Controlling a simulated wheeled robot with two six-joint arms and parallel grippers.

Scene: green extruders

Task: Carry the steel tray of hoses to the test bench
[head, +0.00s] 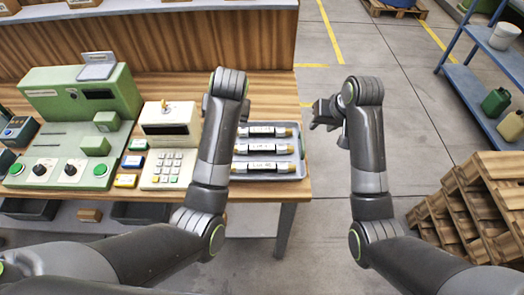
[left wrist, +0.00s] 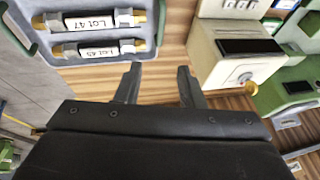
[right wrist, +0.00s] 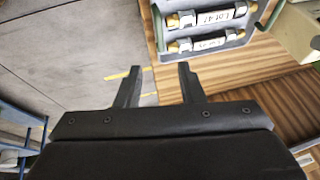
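The steel tray (head: 303,168) lies flat on the right end of a wooden-topped table (head: 292,92). It holds a few black hoses (head: 263,149) with brass ends and white lot labels; my left arm covers its left side. My right gripper (head: 325,115) is just right of the tray, above the floor beyond the table edge, open and empty. In the right wrist view its fingers (right wrist: 160,72) stand apart, short of the tray. My left gripper is hidden behind its arm in the head view. In the left wrist view its fingers (left wrist: 160,75) are open and empty beside the tray.
A green machine (head: 90,105) with knobs and a cream keypad device (head: 168,150) stand left of the tray. Another wooden counter (head: 200,38) is behind. Wooden crates (head: 470,205) and a blue shelf (head: 470,85) are at right. Floor between is clear.

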